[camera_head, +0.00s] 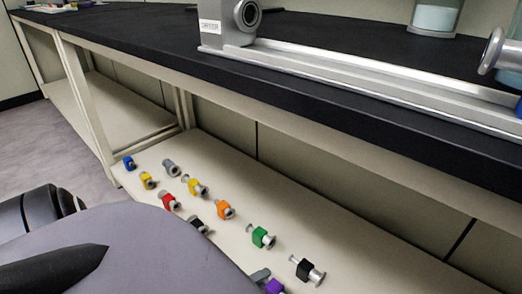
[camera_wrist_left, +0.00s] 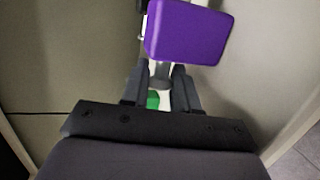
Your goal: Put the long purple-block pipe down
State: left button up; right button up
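The long purple-block pipe has a purple block (camera_wrist_left: 188,32) that fills the top middle of the left wrist view, just beyond my left fingers. Its grey metal part (camera_wrist_left: 161,71) shows below the block, between the fingertips. My left gripper (camera_wrist_left: 160,78) is closed on this part. In the head view a purple block (camera_head: 274,287) shows at the bottom edge, partly cut off, above or at the lower shelf. My left arm hides much of that area. Whether the pipe touches the shelf cannot be told. My right gripper is not in view.
The pale lower shelf (camera_head: 350,255) holds several pipes with coloured blocks, including green (camera_head: 262,238), black (camera_head: 308,271), orange (camera_head: 225,210) and red (camera_head: 170,203). The black bench top (camera_head: 300,95) overhangs the shelf. A metal rail (camera_head: 370,80) lies on it.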

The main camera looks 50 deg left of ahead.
pick_arm(q)
jog(key=shift+o, duration=1.4)
jog(key=shift+r, duration=0.15)
jog(key=p+v, duration=0.2)
jog(key=v, duration=0.4)
jog(key=shift+s+r, duration=0.15)
jog(key=shift+s, duration=0.6)
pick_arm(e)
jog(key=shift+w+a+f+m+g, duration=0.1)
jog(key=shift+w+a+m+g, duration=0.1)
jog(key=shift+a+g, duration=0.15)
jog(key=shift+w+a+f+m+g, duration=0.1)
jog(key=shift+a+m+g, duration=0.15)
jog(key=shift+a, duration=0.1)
